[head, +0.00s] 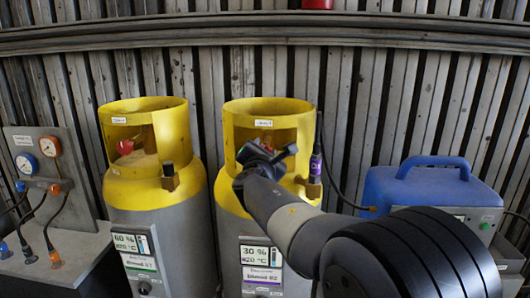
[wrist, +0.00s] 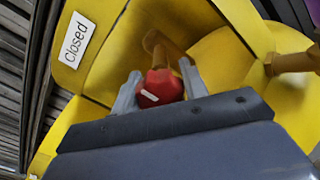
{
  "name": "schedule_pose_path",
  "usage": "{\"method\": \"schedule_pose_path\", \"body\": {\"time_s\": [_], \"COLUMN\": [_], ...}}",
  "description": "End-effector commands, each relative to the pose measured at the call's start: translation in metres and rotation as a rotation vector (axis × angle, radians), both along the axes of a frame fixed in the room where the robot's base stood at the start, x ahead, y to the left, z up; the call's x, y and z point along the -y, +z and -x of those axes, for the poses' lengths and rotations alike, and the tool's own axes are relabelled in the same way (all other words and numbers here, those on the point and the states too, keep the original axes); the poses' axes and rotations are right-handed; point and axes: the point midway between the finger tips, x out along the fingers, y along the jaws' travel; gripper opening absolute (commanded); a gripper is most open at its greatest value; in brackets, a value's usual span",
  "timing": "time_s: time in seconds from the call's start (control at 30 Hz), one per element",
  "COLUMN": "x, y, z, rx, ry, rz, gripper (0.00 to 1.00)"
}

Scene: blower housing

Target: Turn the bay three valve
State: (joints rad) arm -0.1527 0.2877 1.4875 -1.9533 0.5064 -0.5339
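The valve at my gripper has a red knob with a pale mark; it shows in the wrist view (wrist: 160,88), with a brass stem behind it. My gripper (wrist: 159,82) has one grey finger on each side of this knob, with no clear gap on either side. In the head view my gripper (head: 265,157) reaches into the yellow collar of the right cylinder (head: 268,105), and that cylinder's knob is hidden by my arm. A tag reading "closed" (wrist: 76,40) is on the collar wall. The bay numbers are not readable.
The left cylinder (head: 150,195) has its own red knob (head: 125,147) inside its collar. A gauge panel (head: 45,165) with hoses stands at far left. A blue-topped unit (head: 425,185) is at right. A dark hose and fitting (head: 315,165) stand beside the right collar.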

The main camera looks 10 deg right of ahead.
Motion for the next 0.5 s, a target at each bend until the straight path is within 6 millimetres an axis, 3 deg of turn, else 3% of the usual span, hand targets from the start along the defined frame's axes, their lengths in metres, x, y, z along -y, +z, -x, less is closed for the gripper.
{"method": "schedule_pose_path", "body": {"time_s": [0.27,0.5], "x": [-0.0001,-0.0005], "y": [-0.0002,-0.0001], "z": [0.0000,0.0008], "rx": [0.000,0.000], "ry": [0.000,0.000], "rz": [0.000,0.001], "gripper": [0.63,0.63]}}
